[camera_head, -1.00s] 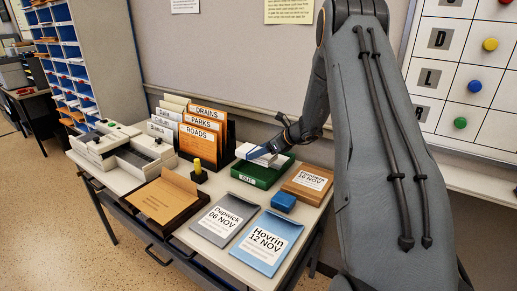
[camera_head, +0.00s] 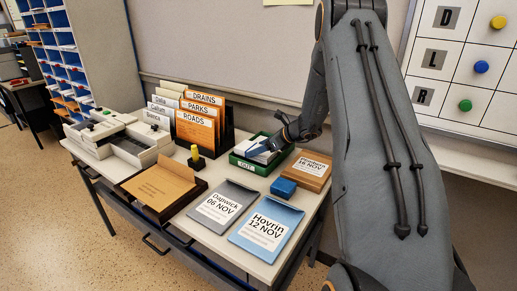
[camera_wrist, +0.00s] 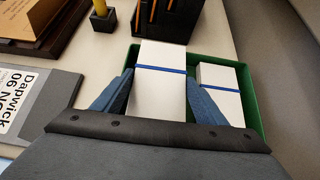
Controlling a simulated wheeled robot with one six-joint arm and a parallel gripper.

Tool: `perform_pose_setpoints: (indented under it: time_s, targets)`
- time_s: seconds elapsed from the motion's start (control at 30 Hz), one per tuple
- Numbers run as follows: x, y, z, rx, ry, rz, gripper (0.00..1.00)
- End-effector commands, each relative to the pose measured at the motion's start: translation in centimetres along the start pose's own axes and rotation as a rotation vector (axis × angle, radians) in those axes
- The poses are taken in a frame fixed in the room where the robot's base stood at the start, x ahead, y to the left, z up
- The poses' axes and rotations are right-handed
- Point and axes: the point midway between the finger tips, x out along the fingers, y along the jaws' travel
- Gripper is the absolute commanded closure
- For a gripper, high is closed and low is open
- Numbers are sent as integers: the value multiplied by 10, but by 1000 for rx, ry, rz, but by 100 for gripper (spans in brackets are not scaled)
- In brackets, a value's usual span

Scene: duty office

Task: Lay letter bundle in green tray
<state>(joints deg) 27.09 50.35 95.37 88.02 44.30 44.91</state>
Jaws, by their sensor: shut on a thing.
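The green tray (camera_head: 250,166) stands at the back right of the desk; its rim (camera_wrist: 259,110) shows in the wrist view. A white letter bundle with a blue band (camera_wrist: 162,95) is between the blue fingers of my gripper (camera_wrist: 160,80), which is shut on it. The bundle is over or inside the left part of the tray; its underside is hidden. A second, smaller white bundle with a blue band (camera_wrist: 221,77) lies in the tray to the right. In the head view my gripper (camera_head: 273,147) is at the tray, with white paper (camera_head: 258,151) below it.
Grey (camera_head: 225,204) and blue (camera_head: 266,230) dated folders lie in front, and a brown wooden tray (camera_head: 160,190) sits further left.

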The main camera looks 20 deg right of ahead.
Motion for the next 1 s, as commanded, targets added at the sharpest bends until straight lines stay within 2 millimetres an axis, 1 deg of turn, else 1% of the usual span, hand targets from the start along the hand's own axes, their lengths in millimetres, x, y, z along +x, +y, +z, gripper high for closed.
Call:
perform_pose_setpoints:
  time_s: [0.23,0.27,0.33,0.4,0.63,0.73,0.87,1.0]
  targets:
    - [0,0,0,0,0,0,58]
    - [0,0,0,0,0,0,32]
    - [0,0,0,0,0,0,21]
    - [0,0,0,0,0,0,12]
    - [0,0,0,1,0,0,12]
    - [-4,-1,0,0,0,-1,12]
    - [-19,-1,0,1,-1,-3,12]
    - [-43,-1,1,0,-2,-3,12]
